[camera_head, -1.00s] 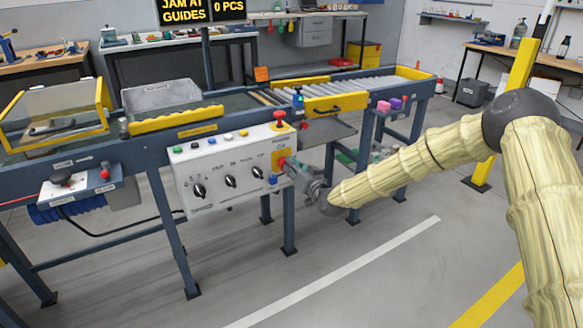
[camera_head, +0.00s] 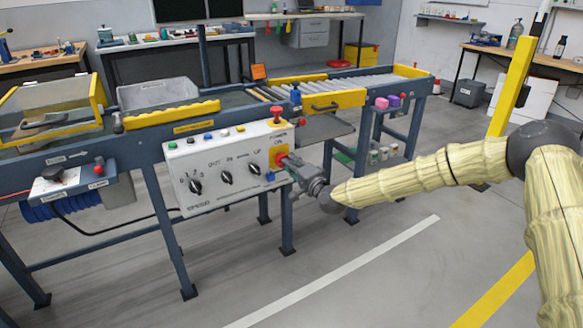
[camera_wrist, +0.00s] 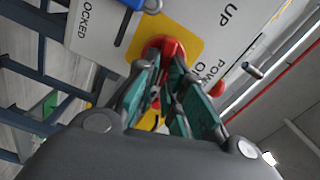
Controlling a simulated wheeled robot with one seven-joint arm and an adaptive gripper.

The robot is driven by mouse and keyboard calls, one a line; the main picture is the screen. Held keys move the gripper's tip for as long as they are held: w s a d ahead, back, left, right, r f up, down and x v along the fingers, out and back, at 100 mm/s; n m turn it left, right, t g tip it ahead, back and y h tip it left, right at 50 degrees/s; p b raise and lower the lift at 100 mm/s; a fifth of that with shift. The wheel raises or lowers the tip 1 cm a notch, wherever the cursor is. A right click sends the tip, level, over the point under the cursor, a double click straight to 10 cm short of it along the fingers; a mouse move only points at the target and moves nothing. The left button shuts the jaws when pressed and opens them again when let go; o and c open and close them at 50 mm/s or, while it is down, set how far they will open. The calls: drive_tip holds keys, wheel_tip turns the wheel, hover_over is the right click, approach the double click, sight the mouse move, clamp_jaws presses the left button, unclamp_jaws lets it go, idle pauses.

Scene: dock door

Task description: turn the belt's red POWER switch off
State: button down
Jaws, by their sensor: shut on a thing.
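The red POWER switch (camera_wrist: 165,46) sits on a yellow plate (camera_wrist: 190,32) on the control panel, seen in the wrist view. In the head view, the switch (camera_head: 282,160) is at the right end of the white control panel (camera_head: 215,182). My gripper (camera_wrist: 172,70) is shut on the switch, its green-padded fingers on either side of the red handle. In the head view my gripper (camera_head: 293,166) reaches the panel from the right. The fingers hide part of the switch and its label.
A red mushroom button (camera_head: 276,114) stands on top of the panel. A blue padlock-like piece (camera_head: 270,176) is just below the switch. The conveyor belt (camera_head: 240,98) runs behind the panel. The floor in front is clear. The overhead display (camera_head: 183,8) is dark.

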drive_tip(key=shift+d+f+m+b, duration=0.15)
drive_tip(key=shift+m+b, duration=0.1)
drive_tip(key=shift+m, duration=0.35)
drive_tip(key=shift+a+f+m+b, duration=0.1)
drive_tip(key=shift+m+b, duration=0.15)
drive_tip(key=shift+m, duration=0.35)
drive_tip(key=c, duration=1.5)
unclamp_jaws()
drive_tip(key=shift+d, duration=0.1)
drive_tip(key=shift+s, duration=0.1)
drive_tip(key=v, duration=1.1)
drive_tip(key=shift+s+d, duration=0.2)
drive_tip(key=shift+s, duration=0.15)
